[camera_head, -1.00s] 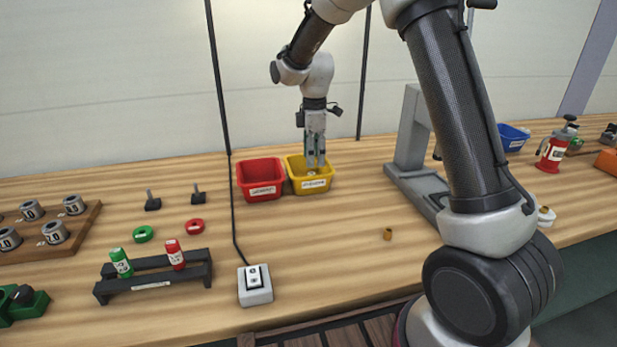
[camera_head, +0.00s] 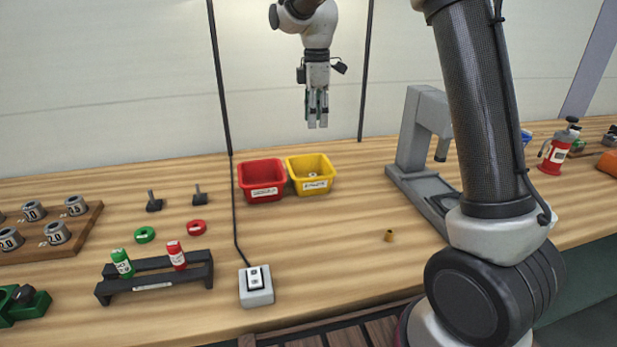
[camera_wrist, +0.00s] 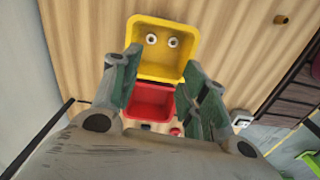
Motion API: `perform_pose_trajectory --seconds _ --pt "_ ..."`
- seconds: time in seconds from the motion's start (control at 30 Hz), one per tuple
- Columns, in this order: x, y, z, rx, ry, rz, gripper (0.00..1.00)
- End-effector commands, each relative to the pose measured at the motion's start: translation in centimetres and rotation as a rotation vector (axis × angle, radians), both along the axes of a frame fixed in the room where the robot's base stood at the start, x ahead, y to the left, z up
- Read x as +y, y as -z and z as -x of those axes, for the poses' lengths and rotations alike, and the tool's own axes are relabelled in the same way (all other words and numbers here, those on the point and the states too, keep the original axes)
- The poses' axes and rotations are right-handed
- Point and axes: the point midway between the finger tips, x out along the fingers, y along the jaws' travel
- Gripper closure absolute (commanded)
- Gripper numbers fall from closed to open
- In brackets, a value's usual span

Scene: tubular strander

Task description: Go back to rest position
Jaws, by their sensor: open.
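My gripper (camera_head: 317,112) hangs fingers down in the air above the yellow bin (camera_head: 325,185), clear of it. Its fingers are apart with nothing between them. In the wrist view my gripper (camera_wrist: 160,85) shows its two green-grey fingers spread wide. The yellow bin (camera_wrist: 137,63) there holds two small round pale parts (camera_wrist: 162,41). The red bin (camera_head: 262,192) stands directly left of the yellow one and looks empty in the wrist view (camera_wrist: 150,100).
A grey press-like frame (camera_head: 412,140) stands right of the bins. A black rack (camera_head: 155,275) with green and red bottles, a switch box (camera_head: 256,288) and a small brass part (camera_head: 389,236) are on the table.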

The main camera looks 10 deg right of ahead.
Motion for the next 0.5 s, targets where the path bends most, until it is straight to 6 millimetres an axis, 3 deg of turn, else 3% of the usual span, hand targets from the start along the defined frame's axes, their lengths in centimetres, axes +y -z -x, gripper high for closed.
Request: perform_pose_trajectory --seconds 0.13,0.27,0.37,0.5 --pt "0.0 0.0 -0.1 -0.003 0.070 -0.001 0.56" --pt "-0.1 0.9 0.3 0.002 0.250 0.001 0.56" --pt "-0.8 2.8 2.7 0.036 0.432 0.019 0.56" --pt "-3.0 2.1 7.7 0.030 0.700 0.020 0.56"
